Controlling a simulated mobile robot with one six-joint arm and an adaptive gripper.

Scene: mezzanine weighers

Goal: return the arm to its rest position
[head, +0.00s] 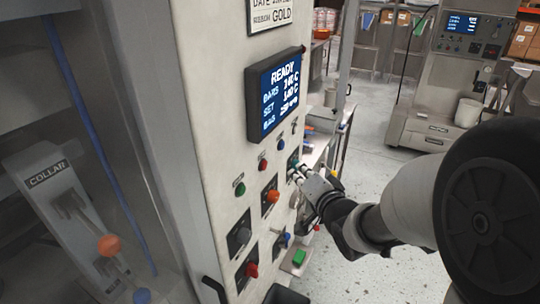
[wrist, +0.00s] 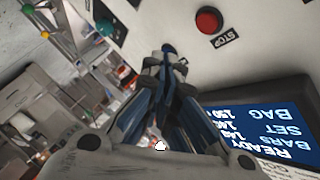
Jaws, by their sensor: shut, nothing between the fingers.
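My arm reaches in from the right in the head view. My gripper (head: 297,172) is shut and empty, with its fingertips close to the right edge of the pale machine's control panel (head: 215,95), below the display (head: 273,94). I cannot tell whether the tips touch the panel. In the wrist view the closed fingers (wrist: 172,58) point toward the panel face. A red button (wrist: 208,20) with a STOP label sits to the right of the tips there, apart from them. The display, which reads READY, shows upside down at lower right.
The panel carries several coloured buttons and knobs, including a red knob (head: 252,270) and a green button (head: 240,189). A COLLAR lever unit (head: 50,178) stands at left. Another machine (head: 440,85) stands at the back right. Open grey floor (head: 340,268) lies below my arm.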

